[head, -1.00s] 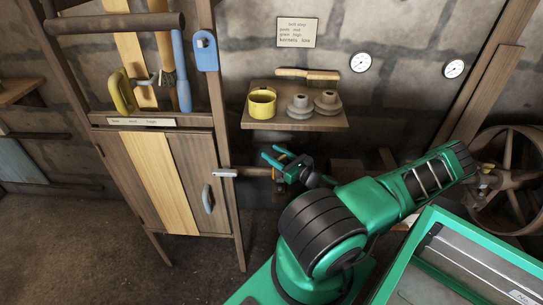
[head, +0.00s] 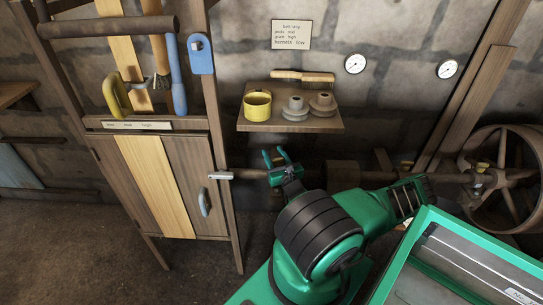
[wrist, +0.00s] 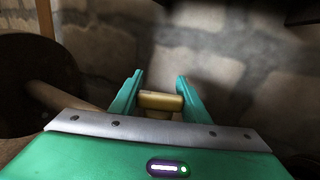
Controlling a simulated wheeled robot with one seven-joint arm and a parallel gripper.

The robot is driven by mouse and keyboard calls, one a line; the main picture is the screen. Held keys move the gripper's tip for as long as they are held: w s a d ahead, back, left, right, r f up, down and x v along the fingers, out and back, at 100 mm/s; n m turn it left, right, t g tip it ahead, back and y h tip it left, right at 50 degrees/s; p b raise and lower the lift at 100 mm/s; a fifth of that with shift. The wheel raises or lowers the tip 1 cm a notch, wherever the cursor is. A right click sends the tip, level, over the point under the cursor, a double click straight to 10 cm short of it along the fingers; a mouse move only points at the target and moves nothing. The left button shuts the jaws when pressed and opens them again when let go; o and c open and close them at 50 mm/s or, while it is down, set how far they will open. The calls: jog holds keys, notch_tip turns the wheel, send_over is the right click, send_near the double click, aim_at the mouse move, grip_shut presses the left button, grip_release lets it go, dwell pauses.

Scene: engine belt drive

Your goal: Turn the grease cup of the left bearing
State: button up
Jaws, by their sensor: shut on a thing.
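My gripper (head: 276,157) is at the left part of the shaft, below the shelf, with its green fingers pointing away from me. In the wrist view my gripper (wrist: 160,77) has a finger on each side of the brass-coloured grease cup (wrist: 161,102) and is shut on it. The cup shows a flat, block-like top above a narrower neck. In the head view the cup and most of the left bearing are hidden behind my gripper.
The shaft (head: 383,175) runs right to a spoked wheel (head: 503,175), with another brass cup (head: 482,167) near it. A wooden cabinet (head: 188,175) stands left. A green-framed case (head: 470,265) is at front right.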

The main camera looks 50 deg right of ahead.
dwell(0.3)
jog(key=o, duration=1)
jog(key=shift+o, duration=0.2)
jog(key=shift+n+y, duration=0.3)
jog(key=shift+y, duration=0.1)
